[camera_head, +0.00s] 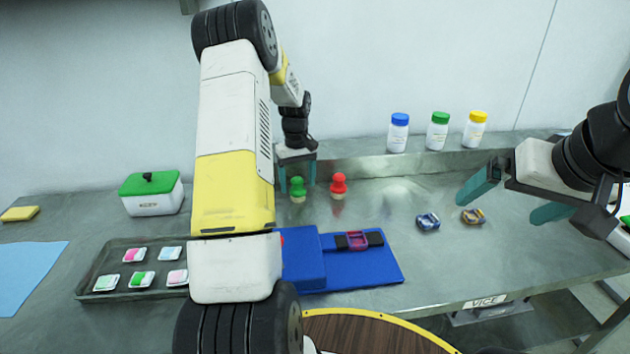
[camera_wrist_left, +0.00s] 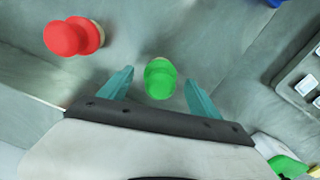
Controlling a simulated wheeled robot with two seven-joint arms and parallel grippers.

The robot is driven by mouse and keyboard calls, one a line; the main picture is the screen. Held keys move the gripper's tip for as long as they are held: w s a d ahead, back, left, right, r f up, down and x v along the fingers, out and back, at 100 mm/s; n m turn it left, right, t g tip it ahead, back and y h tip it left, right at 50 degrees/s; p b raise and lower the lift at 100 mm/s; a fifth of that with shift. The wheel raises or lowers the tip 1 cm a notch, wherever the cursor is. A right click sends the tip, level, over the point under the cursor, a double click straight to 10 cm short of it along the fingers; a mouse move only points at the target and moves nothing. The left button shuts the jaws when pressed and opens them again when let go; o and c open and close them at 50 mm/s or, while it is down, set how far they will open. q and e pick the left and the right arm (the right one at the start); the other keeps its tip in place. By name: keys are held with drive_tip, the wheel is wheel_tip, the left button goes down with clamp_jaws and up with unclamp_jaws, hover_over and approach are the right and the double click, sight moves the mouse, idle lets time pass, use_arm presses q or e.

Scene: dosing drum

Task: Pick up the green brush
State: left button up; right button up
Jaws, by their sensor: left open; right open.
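The green brush (camera_head: 298,188) stands upright on the metal bench, its pale bristles at the bottom. In the left wrist view it shows from above as a green knob (camera_wrist_left: 160,78). My left gripper (camera_head: 297,172) is open, with one teal finger on each side of the green brush; I cannot tell whether either finger touches it. In the left wrist view the jaws (camera_wrist_left: 160,92) are empty around it. A red brush (camera_head: 338,186) stands just to the right, also in the left wrist view (camera_wrist_left: 72,37). My right gripper (camera_head: 510,200) is open and empty at the right.
A blue board (camera_head: 350,265) and a grey tray (camera_head: 120,265) with several small packs lie nearer. A white box with green lid (camera_head: 151,194) stands left. Bottles with blue (camera_head: 398,132), green (camera_head: 437,131) and yellow (camera_head: 474,130) caps stand on the back ledge.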

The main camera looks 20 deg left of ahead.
use_arm(q)
drive_tip(key=shift+f, duration=0.45)
drive_tip(key=c, duration=1.5)
wheel_tip(320, 180, up, 10)
drive_tip(key=shift+r, duration=0.1)
